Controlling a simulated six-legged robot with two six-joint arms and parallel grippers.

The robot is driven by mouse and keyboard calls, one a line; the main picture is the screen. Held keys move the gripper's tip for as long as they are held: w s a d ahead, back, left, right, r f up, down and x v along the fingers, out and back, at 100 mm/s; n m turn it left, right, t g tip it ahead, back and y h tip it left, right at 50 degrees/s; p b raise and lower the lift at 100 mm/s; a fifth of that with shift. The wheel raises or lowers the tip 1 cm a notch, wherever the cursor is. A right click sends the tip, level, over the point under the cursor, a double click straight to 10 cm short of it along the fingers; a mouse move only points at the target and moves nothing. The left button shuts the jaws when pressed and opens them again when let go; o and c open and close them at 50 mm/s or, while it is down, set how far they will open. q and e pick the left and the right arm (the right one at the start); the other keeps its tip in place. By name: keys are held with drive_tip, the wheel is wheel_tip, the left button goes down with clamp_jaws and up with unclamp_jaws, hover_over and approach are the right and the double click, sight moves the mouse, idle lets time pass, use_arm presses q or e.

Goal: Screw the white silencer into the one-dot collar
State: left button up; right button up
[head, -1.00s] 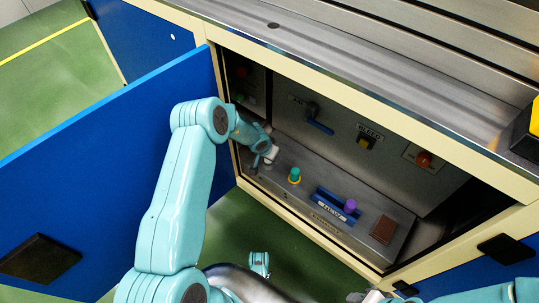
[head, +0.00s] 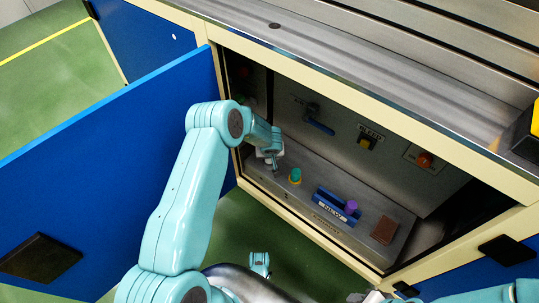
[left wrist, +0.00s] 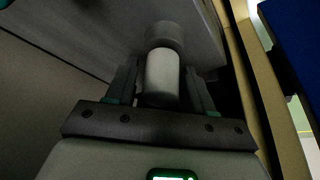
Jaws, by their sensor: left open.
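My left gripper (head: 274,166) is inside the open cabinet, low over the left end of the metal ledge. In the left wrist view, a pale whitish cylinder, which looks like the white silencer (left wrist: 161,78), stands between the two open fingers, with a gap visible on the right side. A wider grey round piece (left wrist: 164,36), perhaps the collar, is at its far end; its dots cannot be seen. In the head view my gripper hides both. My right gripper (head: 368,297) is only partly seen at the bottom edge; its jaws are unclear.
A teal silencer (head: 295,173) in a yellow ring stands just right of my left gripper. A blue "NEW" rack (head: 333,204) holds a purple silencer (head: 351,206). A brown pad (head: 384,230) lies farther right. The blue door (head: 110,170) stands open at left.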

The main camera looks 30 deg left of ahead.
use_arm(q)
drive_tip(key=c, duration=0.6)
drive_tip(key=m+h, duration=0.1)
drive_tip(key=m, duration=0.4)
drive_tip(key=shift+d+t+h, duration=0.1)
drive_tip(key=shift+t+h, duration=0.3)
drive_tip(key=shift+d+m+h, duration=0.1)
drive_tip(key=shift+m+h, duration=0.4)
drive_tip(key=shift+m, duration=0.6)
drive_tip(key=o, duration=0.6)
